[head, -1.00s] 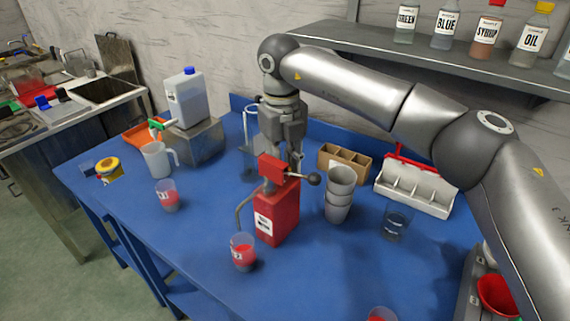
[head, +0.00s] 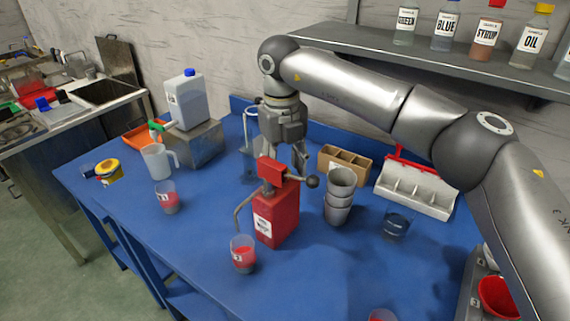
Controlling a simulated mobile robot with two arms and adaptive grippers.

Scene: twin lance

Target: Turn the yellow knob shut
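A round yellow piece with a dark centre (head: 107,167) sits at the left end of the blue table. It is the only yellow knob-like thing I see on the table, and it is too small to tell its exact shape or setting. My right gripper (head: 284,158) points down at the middle of the table, just behind the red dispenser (head: 275,218). Its fingers look spread, with nothing seen between them; the dispenser's red head hides part of the tips. It is far to the right of the yellow piece. My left gripper is not in view.
The dispenser's black-balled lever (head: 312,181) and stacked grey cups (head: 340,195) stand close to my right gripper. A white jug (head: 158,160), a canister (head: 187,98) with a green tap, and a red-filled cup (head: 167,197) stand between it and the yellow piece.

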